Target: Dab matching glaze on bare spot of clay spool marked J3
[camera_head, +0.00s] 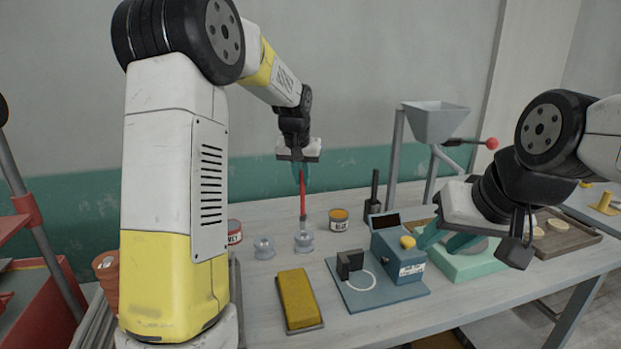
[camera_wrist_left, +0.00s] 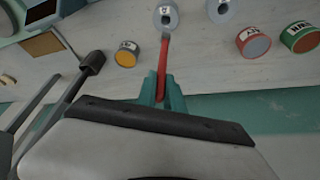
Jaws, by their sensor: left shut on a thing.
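My left gripper (camera_head: 302,172) is shut on a red-handled brush (camera_head: 303,200), held upright above the table; the brush also shows between the teal fingers in the left wrist view (camera_wrist_left: 162,68). The brush's lower end is at a pale grey clay spool (camera_head: 304,243), which also shows in the left wrist view (camera_wrist_left: 166,18); I cannot tell whether they touch. A second grey spool (camera_head: 264,248) stands to its left. Their markings are too small to read. A glaze tin (camera_head: 339,220) with an orange-yellow top stands to the right. My right gripper (camera_head: 446,238) appears open and empty.
A red-labelled tin (camera_head: 234,233) stands left of the spools, and a green tin (camera_wrist_left: 300,37) shows in the left wrist view. A yellow sponge block (camera_head: 298,298), a blue-grey device (camera_head: 396,254) and a grey hopper (camera_head: 434,122) stand nearby. A wooden tray (camera_head: 578,238) is far right.

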